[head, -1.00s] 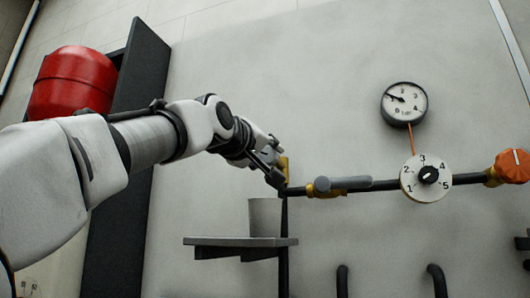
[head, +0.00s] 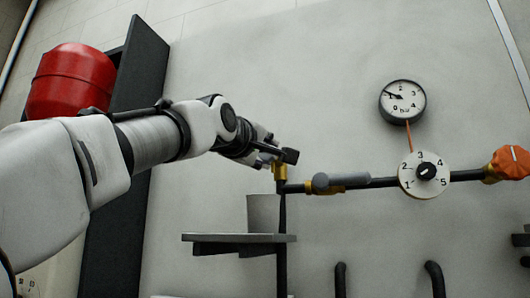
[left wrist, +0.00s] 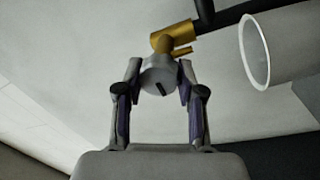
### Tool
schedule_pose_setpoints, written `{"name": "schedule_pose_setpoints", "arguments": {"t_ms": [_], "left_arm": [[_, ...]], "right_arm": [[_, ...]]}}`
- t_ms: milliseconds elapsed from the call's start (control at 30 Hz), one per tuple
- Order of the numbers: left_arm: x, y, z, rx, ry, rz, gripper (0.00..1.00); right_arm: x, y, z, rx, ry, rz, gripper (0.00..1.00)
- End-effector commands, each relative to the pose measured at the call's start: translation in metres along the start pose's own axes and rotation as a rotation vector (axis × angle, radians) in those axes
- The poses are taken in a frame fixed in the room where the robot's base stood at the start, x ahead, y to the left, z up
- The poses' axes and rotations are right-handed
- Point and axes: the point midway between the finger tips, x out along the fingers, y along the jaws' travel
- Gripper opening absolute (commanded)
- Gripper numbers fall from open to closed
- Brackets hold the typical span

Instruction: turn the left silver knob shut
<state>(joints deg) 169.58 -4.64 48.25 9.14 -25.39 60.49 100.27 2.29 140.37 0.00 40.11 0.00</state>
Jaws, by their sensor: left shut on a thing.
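The left silver knob (left wrist: 157,80) shows in the left wrist view as a round grey knob with a dark mark, on a brass valve body (left wrist: 172,37). My left gripper (left wrist: 160,74) is shut on it, one finger on each side. In the head view my left gripper (head: 284,157) is at the left end of the dark pipe, just above the brass fitting (head: 280,172). It hides the knob there. My right gripper is not in view.
A grey cup (head: 263,214) stands on a small shelf (head: 225,238) just below the gripper. To the right along the pipe are a grey-handled valve (head: 345,180), a white numbered dial (head: 412,187) and an orange knob (head: 511,163). A gauge (head: 402,106) hangs above.

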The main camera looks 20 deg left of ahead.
Motion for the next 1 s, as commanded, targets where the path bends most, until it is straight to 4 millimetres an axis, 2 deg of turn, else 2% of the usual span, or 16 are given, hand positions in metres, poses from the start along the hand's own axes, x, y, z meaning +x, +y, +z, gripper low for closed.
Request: {"name": "schedule_pose_setpoints", "arguments": {"t_ms": [133,167,200,233,767,867,1000], "left_arm": [[-0.0006,0.003,-0.0011,0.0,0.003,0.007,0.03],[-0.0007,0.003,-0.0011,0.0,0.003,0.007,0.45],[-0.0007,0.003,-0.001,0.0,0.003,0.007,0.59],[-0.0006,0.0028,-0.001,0.0,0.003,0.006,0.63],[-0.0003,0.0009,-0.0004,0.01,-0.001,0.002,0.63],[-0.0001,0.0013,-0.0007,0.058,-0.007,0.001,0.63],[0.0001,0.0023,-0.0014,0.219,-0.026,0.0,0.63]], "right_arm": [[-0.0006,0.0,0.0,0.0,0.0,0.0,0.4],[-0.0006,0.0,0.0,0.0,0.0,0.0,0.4],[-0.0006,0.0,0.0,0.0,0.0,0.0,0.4],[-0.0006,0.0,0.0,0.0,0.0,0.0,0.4],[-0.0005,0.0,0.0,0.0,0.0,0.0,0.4],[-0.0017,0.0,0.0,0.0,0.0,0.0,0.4],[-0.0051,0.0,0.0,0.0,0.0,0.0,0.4]]}}
